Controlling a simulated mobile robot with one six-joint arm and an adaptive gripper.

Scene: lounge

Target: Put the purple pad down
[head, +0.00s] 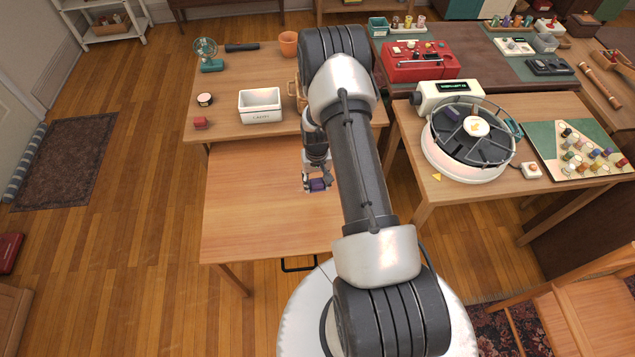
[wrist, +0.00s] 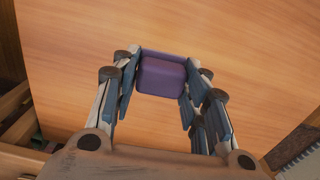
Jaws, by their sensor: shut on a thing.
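The purple pad (wrist: 162,77) is a small rounded block between my gripper's two fingers in the wrist view. My gripper (wrist: 160,88) is shut on it, with a finger at each side. In the head view my gripper (head: 318,184) and the purple pad (head: 317,185) show at the right part of the bare front wooden table (head: 250,200). The wrist view shows plain wood behind the pad. I cannot tell whether the pad touches the tabletop. My arm hides part of the table's right side.
The front table is clear to the left of my gripper. A round turntable device (head: 465,170) stands on the right table.

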